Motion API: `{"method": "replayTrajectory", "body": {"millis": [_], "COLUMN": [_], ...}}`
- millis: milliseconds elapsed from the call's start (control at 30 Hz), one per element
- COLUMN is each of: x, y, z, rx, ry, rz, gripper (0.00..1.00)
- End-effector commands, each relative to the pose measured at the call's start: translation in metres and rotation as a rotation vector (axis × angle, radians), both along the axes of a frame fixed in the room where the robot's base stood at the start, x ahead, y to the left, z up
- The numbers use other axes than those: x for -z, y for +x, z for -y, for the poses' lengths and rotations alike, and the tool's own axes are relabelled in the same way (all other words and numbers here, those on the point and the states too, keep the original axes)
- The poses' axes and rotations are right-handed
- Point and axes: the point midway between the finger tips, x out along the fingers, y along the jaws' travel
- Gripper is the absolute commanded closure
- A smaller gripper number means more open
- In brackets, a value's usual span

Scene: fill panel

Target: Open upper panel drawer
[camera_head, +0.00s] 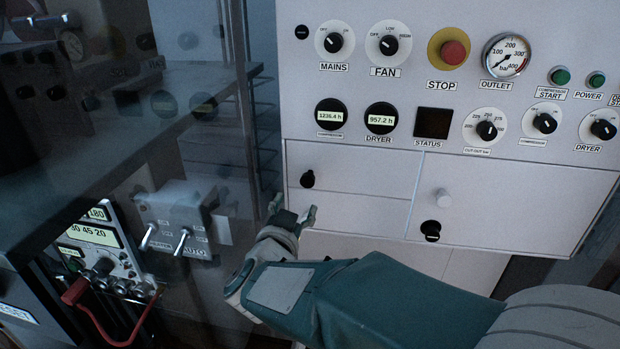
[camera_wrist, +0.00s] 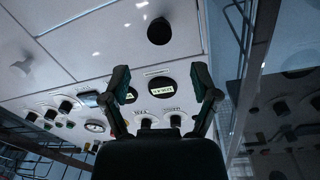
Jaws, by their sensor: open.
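The upper panel drawer (camera_head: 365,172) is a flat white front at the left of the cabinet, below the gauges, and it looks shut. Its round black knob (camera_head: 307,179) is near its left end. In the wrist view, which looks inverted, the knob (camera_wrist: 160,31) is at the top and the drawer front (camera_wrist: 105,50) spreads to its left. My gripper (camera_head: 292,210) is open and empty, its fingers pointing up just below and left of the knob in the head view. In the wrist view, the fingers (camera_wrist: 161,80) are spread wide, and the knob lies beyond their tips, not between them.
A second drawer front (camera_head: 350,208) lies below. To the right is a white door (camera_head: 500,205) with a white knob (camera_head: 442,198) and a black knob (camera_head: 431,231). Dials and the red stop button (camera_head: 454,53) are above. A dark bench (camera_head: 130,130) stands at left.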

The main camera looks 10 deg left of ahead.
Motion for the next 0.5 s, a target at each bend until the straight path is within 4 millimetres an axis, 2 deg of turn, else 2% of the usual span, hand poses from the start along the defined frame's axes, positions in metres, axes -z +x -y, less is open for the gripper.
{"method": "replayTrajectory", "body": {"millis": [300, 500], "x": [0.001, 0.001], "y": [0.06, 0.085], "z": [0.0, 0.0], "rx": [0.003, -0.001], "ry": [-0.001, -0.001], "rz": [-0.001, -0.002], "gripper": [0.22, 0.22]}}
